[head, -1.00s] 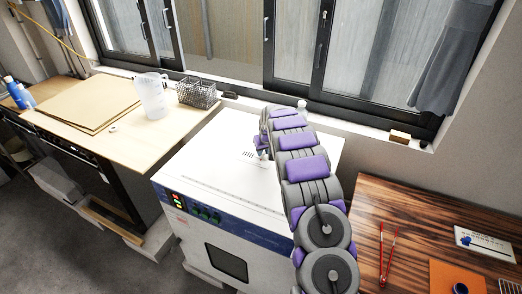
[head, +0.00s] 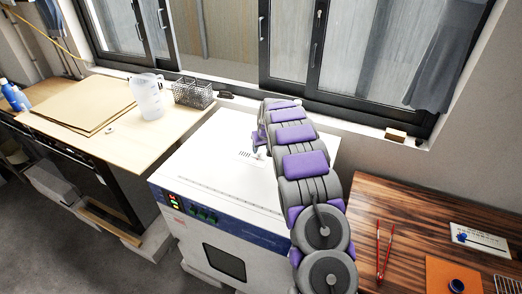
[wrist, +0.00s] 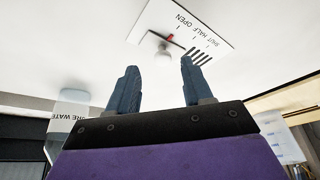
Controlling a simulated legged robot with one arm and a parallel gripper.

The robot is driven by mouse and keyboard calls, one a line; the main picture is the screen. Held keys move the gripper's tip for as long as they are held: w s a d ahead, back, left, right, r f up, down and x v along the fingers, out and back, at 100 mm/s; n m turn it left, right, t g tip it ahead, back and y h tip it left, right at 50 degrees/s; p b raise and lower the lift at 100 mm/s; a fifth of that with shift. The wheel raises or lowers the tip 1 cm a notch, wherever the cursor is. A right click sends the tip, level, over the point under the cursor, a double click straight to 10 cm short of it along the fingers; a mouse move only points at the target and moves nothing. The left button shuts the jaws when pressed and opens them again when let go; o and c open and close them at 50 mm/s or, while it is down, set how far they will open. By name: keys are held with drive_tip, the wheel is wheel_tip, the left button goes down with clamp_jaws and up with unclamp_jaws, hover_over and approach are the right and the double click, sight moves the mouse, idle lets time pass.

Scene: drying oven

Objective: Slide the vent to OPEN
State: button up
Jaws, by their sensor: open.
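The vent plate (wrist: 207,17) is a white label on the oven top, marked OPEN, HALF and SHUT, with dark slots beside it. In the head view my gripper (head: 259,148) is low over the white drying oven (head: 205,170), beside the slots, partly hidden by my arm.
A wooden bench (head: 75,131) with a clear jug (head: 148,99) and a wire basket (head: 192,93) lies left of the oven. A dark wood table (head: 400,213) with red tweezers (head: 385,250) is at right. The window wall (head: 225,68) stands behind. The oven top's front left is clear.

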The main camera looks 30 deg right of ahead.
drive_tip(key=p+v, duration=0.1)
drive_tip(key=v, duration=1.3)
drive_tip(key=shift+d, duration=0.25)
drive_tip(key=shift+s, duration=0.1)
drive_tip(key=s+a+r+g, duration=0.1)
drive_tip(key=s+a+r, duration=0.3)
drive_tip(key=s+a, duration=0.55)
drive_tip(key=s+a+r+g, duration=0.2)
drive_tip(key=s+a+r, duration=0.1)
drive_tip(key=s+a, duration=0.6)
drive_tip(key=s+a+g, duration=0.1)
drive_tip(key=s+a, duration=0.3)
drive_tip(key=s, duration=1.1)
drive_tip(key=s+a+f+n+g, duration=0.1)
drive_tip(key=s+a, duration=0.3)
drive_tip(key=s, duration=1.2)
drive_tip(key=shift+s+f+g+y, duration=0.3)
drive_tip(key=shift+s+f+g, duration=0.05)
drive_tip(key=shift+g, duration=0.25)
